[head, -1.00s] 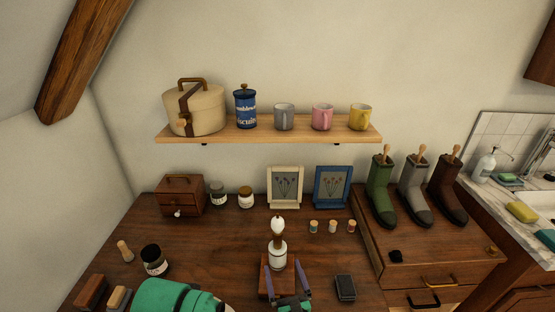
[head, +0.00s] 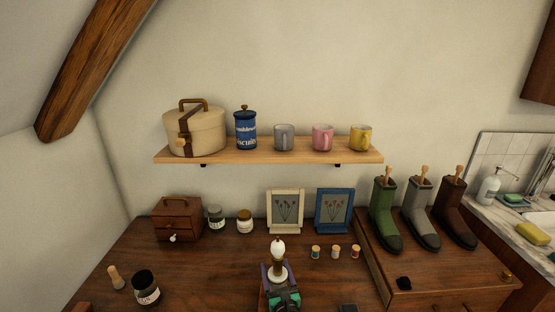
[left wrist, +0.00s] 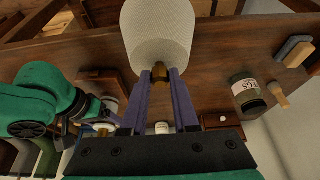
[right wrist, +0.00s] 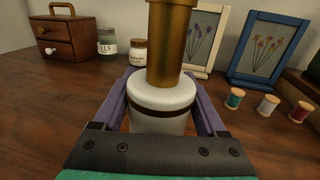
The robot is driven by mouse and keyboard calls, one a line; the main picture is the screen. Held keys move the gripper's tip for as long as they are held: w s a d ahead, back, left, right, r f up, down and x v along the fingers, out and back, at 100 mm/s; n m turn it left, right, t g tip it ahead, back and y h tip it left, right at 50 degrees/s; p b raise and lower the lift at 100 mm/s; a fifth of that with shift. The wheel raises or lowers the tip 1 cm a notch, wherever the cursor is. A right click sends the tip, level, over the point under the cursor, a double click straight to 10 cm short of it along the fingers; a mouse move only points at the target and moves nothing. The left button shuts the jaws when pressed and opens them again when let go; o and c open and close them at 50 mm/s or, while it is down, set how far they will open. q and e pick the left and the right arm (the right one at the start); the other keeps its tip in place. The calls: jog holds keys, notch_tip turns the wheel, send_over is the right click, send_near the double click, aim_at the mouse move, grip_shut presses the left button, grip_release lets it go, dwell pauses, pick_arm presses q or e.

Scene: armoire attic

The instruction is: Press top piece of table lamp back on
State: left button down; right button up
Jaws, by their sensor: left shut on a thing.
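The lamp base (head: 278,272) stands upright on the desk, with a white body, a brass neck and a white bulb (head: 277,247) on top. In the right wrist view its white body (right wrist: 162,103) and brass neck (right wrist: 171,45) fill the middle. My right gripper (right wrist: 162,85) is open, its purple fingers on either side of the white body; whether they touch it is unclear. My left gripper (left wrist: 160,78) is shut on the brass fitting (left wrist: 159,74) of the white lampshade (left wrist: 160,35). The shade is out of the head view.
A small drawer chest (head: 177,218), jars (head: 245,221), picture frames (head: 285,210) and thread spools (head: 335,252) stand behind the lamp. A shelf (head: 270,150) hangs above.

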jog(key=c, duration=0.6)
